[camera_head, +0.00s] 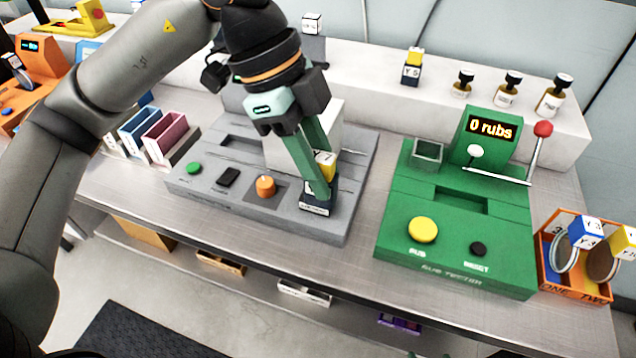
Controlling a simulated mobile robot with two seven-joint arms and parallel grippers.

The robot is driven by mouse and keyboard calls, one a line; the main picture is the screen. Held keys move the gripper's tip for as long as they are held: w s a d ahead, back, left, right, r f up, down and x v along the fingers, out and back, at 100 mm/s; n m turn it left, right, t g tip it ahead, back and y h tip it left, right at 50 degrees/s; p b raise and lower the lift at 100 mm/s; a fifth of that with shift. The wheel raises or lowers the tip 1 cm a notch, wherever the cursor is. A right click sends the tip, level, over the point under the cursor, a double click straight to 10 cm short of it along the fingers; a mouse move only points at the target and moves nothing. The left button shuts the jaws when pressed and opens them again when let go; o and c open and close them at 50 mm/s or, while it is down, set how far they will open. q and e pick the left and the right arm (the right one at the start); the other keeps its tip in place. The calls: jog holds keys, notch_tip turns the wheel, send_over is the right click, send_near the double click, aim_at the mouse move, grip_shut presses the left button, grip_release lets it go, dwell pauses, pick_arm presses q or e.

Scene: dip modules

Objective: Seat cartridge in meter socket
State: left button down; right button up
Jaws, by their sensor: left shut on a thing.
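My left gripper (320,190) reaches down over the right part of the grey meter (215,196). Its green fingers are shut on a cartridge (325,164) with a yellow upper part marked Y 7 and a dark lower part. The cartridge is roughly upright at the meter's right side. Whether its base touches the meter or sits in a socket there is hard to tell, because the fingers cover part of it. The meter has a green button, a black switch, an orange knob and a dark slot towards the back.
A green rub tester (455,264) reading "0 rubs" stands to the right, with a red-knobbed lever. An orange bin (572,292) with tagged pieces is at far right. Another cartridge, Y 5 (411,68), and several small bottles stand on the white back shelf. Coloured slotted holders (165,138) are at left.

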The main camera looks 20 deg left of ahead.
pick_arm(q)
jog(key=w+f, duration=0.2)
jog(key=w+a+f, duration=0.1)
jog(key=w+f, duration=0.1)
jog(key=w+a+f, duration=0.1)
jog(key=w+f, duration=0.1)
jog(key=shift+w+a+f, duration=0.2)
jog(key=shift+f, duration=0.05)
notch_tip(320, 180, down, 3)
jog(key=shift+w+f, duration=0.1)
jog(key=shift+f, duration=0.05)
